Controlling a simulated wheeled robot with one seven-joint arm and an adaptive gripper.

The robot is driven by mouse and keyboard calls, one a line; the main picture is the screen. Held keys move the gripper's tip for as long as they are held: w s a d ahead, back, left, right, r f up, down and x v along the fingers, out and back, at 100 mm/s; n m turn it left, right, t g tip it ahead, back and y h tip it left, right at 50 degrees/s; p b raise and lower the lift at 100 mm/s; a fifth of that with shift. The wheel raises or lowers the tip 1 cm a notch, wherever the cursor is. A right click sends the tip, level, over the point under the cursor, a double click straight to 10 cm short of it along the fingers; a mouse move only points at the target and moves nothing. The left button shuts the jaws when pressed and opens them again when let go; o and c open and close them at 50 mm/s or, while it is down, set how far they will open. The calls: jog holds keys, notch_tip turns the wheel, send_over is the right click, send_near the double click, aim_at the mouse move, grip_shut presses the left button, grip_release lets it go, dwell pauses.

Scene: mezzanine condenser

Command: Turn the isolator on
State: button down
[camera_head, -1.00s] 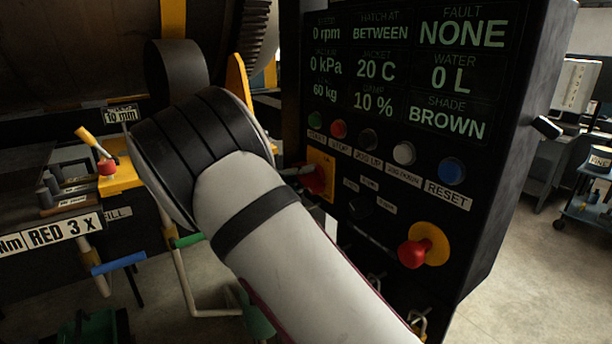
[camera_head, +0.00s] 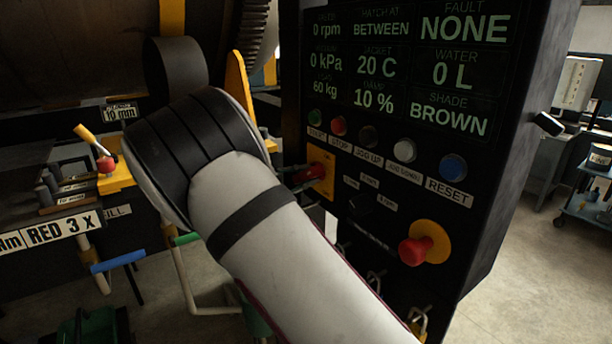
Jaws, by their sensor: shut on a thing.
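The isolator is a red handle (camera_head: 314,172) on a yellow plate (camera_head: 325,186) at the lower left of the black control panel. My gripper (camera_head: 299,179) is at the handle, shut on it. Most of the gripper is hidden behind my own arm, and only a dark fingertip part shows beside the red. The handle now looks to lie roughly sideways across the plate. The small lettering on the plate is too blurred to read surely.
The panel display (camera_head: 405,65) is lit and reads FAULT NONE. A row of push buttons, ending in the blue reset button (camera_head: 453,168), sits above right. A red emergency stop (camera_head: 415,249) on yellow juts out lower right. A yellow lever (camera_head: 92,140) stands at far left.

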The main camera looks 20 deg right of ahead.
jog(key=shift+f+n, duration=0.1)
jog(key=shift+n, duration=0.9)
jog(key=c, duration=1.4)
grip_release()
jog(key=shift+c, duration=0.2)
jog(key=v, duration=1.2)
jog(key=shift+a, duration=0.1)
